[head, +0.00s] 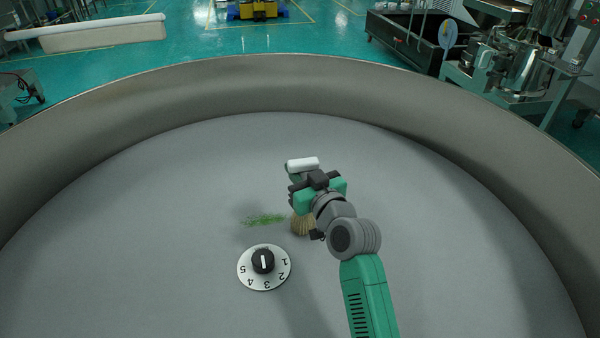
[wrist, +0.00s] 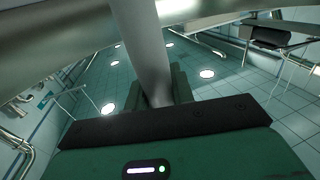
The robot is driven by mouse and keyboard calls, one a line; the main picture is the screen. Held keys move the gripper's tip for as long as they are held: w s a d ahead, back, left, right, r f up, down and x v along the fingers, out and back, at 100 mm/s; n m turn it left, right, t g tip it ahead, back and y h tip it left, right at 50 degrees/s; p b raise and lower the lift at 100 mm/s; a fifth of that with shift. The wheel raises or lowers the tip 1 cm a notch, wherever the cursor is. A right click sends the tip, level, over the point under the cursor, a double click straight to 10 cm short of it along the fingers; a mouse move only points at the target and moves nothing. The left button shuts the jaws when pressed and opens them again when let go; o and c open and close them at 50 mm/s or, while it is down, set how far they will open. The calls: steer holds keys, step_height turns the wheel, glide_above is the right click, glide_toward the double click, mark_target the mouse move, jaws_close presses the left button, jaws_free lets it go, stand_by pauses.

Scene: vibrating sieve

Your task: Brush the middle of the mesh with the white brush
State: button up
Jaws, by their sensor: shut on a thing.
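My gripper (head: 300,188) is over the middle of the grey mesh (head: 180,200), shut on the white brush (head: 303,164). The brush's white end sticks out above the gripper, and its tan bristles point down beneath it. Green bits (head: 264,220) lie on the mesh just left of the bristles. I cannot tell whether the bristles touch the mesh. In the wrist view the pale brush handle (wrist: 143,45) runs down between the gripper's fingers (wrist: 160,95); the bristles are hidden there.
A round dial (head: 250,278) with a black knob and numbers lies in front of the green bits. The sieve's high curved grey rim (head: 270,88) surrounds the mesh. The rest of the mesh looks clear. Machines and a dark bin (head: 405,45) stand beyond the rim.

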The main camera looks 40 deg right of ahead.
mark_target(297, 160)
steer(key=r, duration=0.2)
steer(key=r+p, duration=0.1)
steer(key=shift+w+a, duration=0.25)
steer(key=shift+a, duration=0.05)
step_height(297, 160, up, 4)
steer(key=p, duration=0.3)
steer(key=shift+s+r, duration=0.1)
steer(key=shift+r, duration=0.1)
